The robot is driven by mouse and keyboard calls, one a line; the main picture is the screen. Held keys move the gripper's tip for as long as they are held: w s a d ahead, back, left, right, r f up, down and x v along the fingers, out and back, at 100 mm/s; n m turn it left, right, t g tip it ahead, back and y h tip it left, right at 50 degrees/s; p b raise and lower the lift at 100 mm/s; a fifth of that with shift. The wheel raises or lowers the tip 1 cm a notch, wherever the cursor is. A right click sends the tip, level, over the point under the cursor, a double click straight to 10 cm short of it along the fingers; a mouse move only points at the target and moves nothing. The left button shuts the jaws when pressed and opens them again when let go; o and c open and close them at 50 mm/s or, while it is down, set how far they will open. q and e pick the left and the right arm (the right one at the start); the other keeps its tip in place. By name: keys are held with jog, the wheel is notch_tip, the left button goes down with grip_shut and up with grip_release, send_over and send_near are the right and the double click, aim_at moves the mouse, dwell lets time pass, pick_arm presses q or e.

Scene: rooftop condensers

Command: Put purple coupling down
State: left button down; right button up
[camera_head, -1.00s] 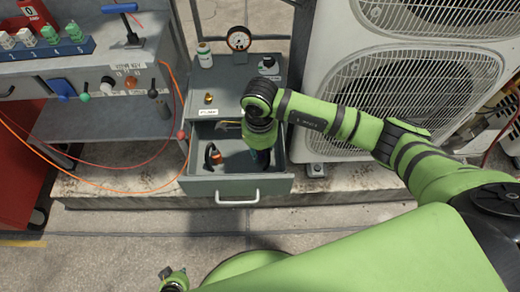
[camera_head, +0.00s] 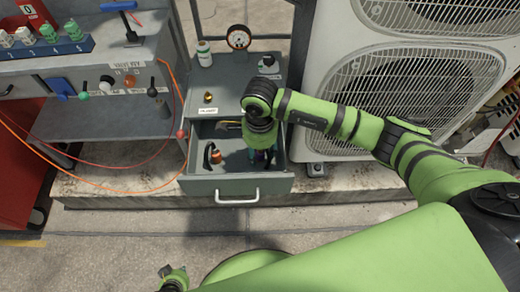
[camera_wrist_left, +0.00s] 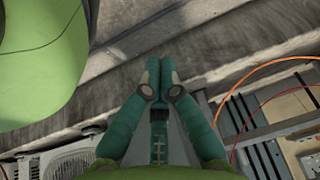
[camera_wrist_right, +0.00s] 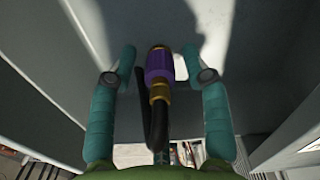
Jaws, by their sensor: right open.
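The purple coupling (camera_wrist_right: 159,66) has a brass collar and a black hose (camera_wrist_right: 150,130). It lies on the floor of the open grey drawer (camera_head: 235,188). My right gripper (camera_head: 262,158) reaches down into the right part of the drawer. In the right wrist view its teal fingers stand apart on both sides of the coupling, with a gap on each side. In the head view my arm hides most of the coupling. My left gripper (camera_wrist_left: 159,72) is empty, its fingertips together; it also shows at the bottom of the head view (camera_head: 172,278).
An orange-and-black fitting (camera_head: 215,156) lies in the drawer's left part. A brass fitting (camera_head: 208,97), a gauge (camera_head: 239,38) and a white bottle (camera_head: 204,54) stand on the cabinet top. A condenser unit (camera_head: 400,90) stands close on the right, a workbench (camera_head: 100,120) on the left.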

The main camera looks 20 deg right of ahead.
pick_arm(q)
jog(key=shift+s+a, duration=0.15)
jog(key=shift+s, duration=0.45)
pick_arm(e)
notch_tip(320, 180, up, 12)
jog(key=shift+r, duration=0.25)
